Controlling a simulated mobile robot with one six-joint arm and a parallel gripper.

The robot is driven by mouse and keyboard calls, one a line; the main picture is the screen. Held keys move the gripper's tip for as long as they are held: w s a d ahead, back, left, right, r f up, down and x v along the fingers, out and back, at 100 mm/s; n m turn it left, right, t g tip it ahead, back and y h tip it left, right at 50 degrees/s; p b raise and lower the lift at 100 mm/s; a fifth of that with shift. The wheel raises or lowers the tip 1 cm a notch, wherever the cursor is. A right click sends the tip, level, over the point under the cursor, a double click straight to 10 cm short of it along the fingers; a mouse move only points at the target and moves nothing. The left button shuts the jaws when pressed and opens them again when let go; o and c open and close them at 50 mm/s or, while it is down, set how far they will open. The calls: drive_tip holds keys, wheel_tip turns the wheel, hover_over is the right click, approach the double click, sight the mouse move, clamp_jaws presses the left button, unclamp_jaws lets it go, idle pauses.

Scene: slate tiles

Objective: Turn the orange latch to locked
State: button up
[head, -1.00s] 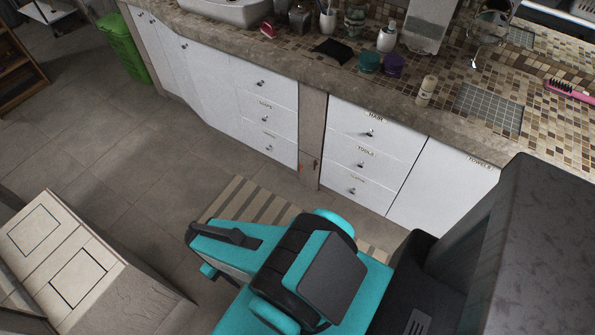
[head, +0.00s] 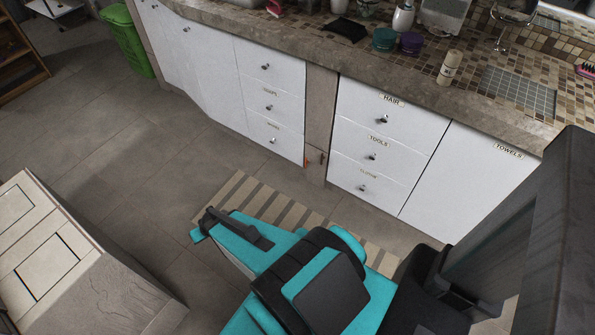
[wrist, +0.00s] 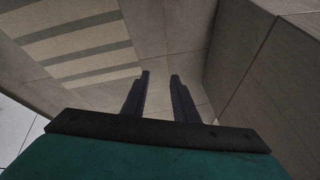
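A small orange-brown spot (head: 308,159) shows low on the narrow post between the two drawer stacks in the head view. It is too small to tell whether it is the latch or how it is turned. My gripper (wrist: 160,75) is open in the wrist view, its two dark fingers apart with nothing between them. It points over bare floor, well away from the post. No latch shows in the wrist view.
White drawers (head: 270,85) and a white towels door (head: 470,180) line the stone counter. A striped mat (head: 240,195) lies on the floor before them. A pale panelled cabinet (head: 60,260) stands at lower left, a green bin (head: 125,40) at upper left. Floor between is clear.

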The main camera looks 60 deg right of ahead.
drive_tip(key=w+d+f+m+t+h+b, duration=0.2)
drive_tip(key=w+d+f+h+b, duration=0.15)
drive_tip(key=d, duration=0.45)
drive_tip(key=w+d+f+m+t+h+b, duration=0.1)
drive_tip(key=w+d+f+m+h+b, duration=0.15)
drive_tip(key=d+b, duration=0.4)
drive_tip(key=w+d+f+m+t+h+b, duration=0.1)
drive_tip(key=w+d+f+t+h+b, duration=0.2)
drive_tip(key=d, duration=0.7)
drive_tip(key=m+g+h+b, duration=0.9)
drive_tip(key=g+h+b, duration=0.15)
drive_tip(key=b, duration=0.25)
approach(306, 162)
drive_tip(key=a+r, duration=0.1)
drive_tip(key=a, duration=0.5)
drive_tip(key=shift+w+r+g+y, duration=0.3)
drive_tip(key=shift+w+g+y, duration=0.05)
drive_tip(key=shift+w, duration=0.1)
drive_tip(key=shift+d, duration=0.1)
drive_tip(key=d+b, duration=0.3)
drive_tip(key=d, duration=1)
drive_tip(key=shift+d+b, duration=0.25)
drive_tip(key=shift+b, duration=0.05)
